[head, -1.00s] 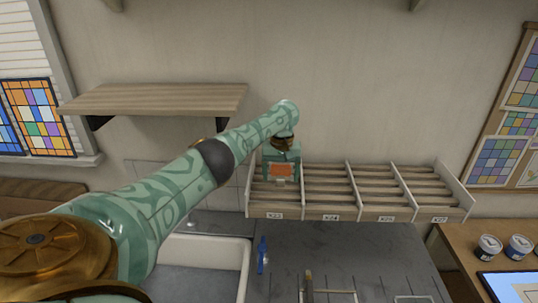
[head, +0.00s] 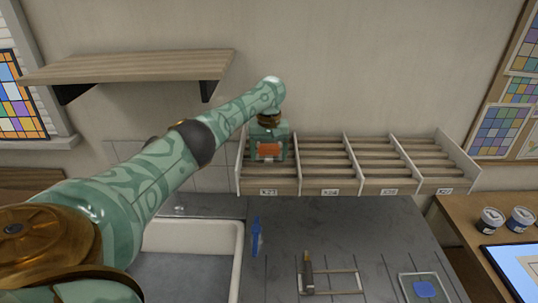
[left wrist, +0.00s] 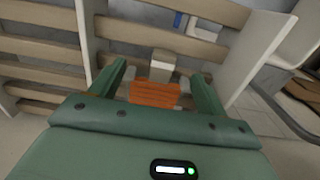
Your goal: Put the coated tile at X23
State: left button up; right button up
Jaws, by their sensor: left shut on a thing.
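My left gripper (head: 268,150) is in the leftmost compartment of the slatted rack (head: 318,188), the one with the label X23 (head: 268,192). An orange piece (head: 268,150), apparently the coated tile, shows between its fingers. In the left wrist view the orange piece (left wrist: 155,94) looks ribbed and lies between the two green fingers (left wrist: 160,85), with a beige block (left wrist: 162,66) just beyond it. The slats and dividers lie around the gripper. Whether the tile touches the slats is hard to tell. My right gripper is out of view.
Compartments to the right look empty. A wooden shelf (head: 130,66) hangs at upper left, above a white sink (head: 238,260). On the grey counter (head: 350,225) lie a blue tool (head: 257,238), a metal frame (head: 345,271) and a blue piece (head: 424,289). Paint jars (head: 490,220) stand right.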

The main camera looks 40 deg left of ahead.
pick_arm(q)
jog(key=shift+d, duration=0.1)
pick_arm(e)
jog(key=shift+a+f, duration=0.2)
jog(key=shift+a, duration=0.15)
pick_arm(q)
jog(key=shift+f, duration=0.2)
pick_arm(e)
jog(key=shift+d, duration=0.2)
pick_arm(q)
jog(key=shift+f, duration=0.4)
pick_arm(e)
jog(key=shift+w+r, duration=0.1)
pick_arm(q)
jog(key=shift+r+p, duration=0.1)
jog(key=shift+p, duration=0.8)
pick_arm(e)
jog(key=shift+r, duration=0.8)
pick_arm(q)
jog(key=o, duration=1.1)
